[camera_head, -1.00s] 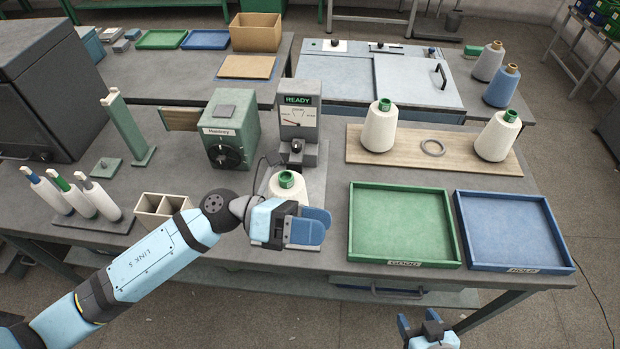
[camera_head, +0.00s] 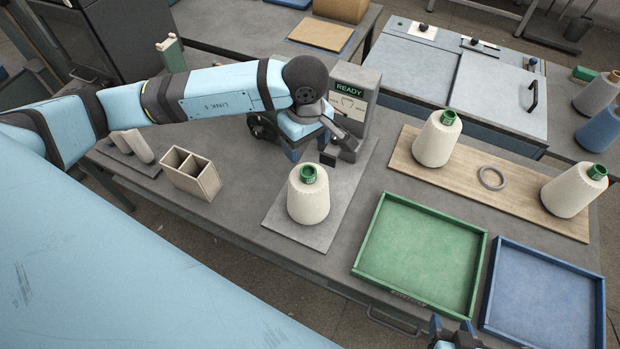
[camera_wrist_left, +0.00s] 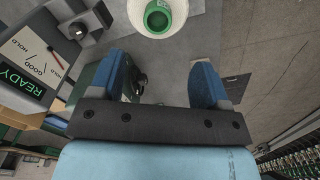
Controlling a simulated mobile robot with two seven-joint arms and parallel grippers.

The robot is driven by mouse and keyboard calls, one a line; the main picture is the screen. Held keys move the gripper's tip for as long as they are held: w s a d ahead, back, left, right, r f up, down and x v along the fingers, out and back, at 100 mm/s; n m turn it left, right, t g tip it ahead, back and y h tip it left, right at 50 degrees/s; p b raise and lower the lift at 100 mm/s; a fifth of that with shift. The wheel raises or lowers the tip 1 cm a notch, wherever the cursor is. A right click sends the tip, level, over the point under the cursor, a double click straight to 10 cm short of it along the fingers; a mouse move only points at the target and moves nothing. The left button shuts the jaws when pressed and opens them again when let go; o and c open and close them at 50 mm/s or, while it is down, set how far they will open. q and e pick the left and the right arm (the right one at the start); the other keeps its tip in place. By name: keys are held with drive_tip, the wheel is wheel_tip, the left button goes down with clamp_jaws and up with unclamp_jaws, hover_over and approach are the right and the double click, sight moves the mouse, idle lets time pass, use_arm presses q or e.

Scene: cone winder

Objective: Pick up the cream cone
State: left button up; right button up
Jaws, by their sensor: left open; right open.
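A cream cone (camera_head: 308,200) with a green top stands upright on the grey plate (camera_head: 345,190) in front of the READY tester (camera_head: 352,100). My left gripper (camera_head: 308,142) is open and empty, behind the plate cone and close to the tester. In the left wrist view that cone (camera_wrist_left: 158,16) shows at the top edge, beyond and between the open fingers (camera_wrist_left: 162,75), apart from them. My right gripper (camera_head: 452,332) is open at the bottom edge, partly cut off.
A green tray (camera_head: 425,212) and a blue tray (camera_head: 540,250) lie right of the plate. The wooden board (camera_head: 465,178) also holds a grey ring (camera_head: 492,178). A divided box (camera_head: 192,187) stands left. My left arm hides much of the left table.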

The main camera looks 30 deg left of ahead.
use_arm(q)
drive_tip(key=b, duration=0.2)
hover_over(309, 171)
wheel_tip(309, 171, down, 5)
drive_tip(key=shift+a, duration=0.15)
drive_tip(key=shift+f, duration=0.4)
wheel_tip(309, 171, down, 4)
drive_tip(key=shift+f+b, duration=0.25)
drive_tip(key=shift+b, duration=0.2)
drive_tip(key=c, duration=0.9)
drive_tip(key=shift+r, duration=0.1)
drive_tip(key=shift+c, duration=1)
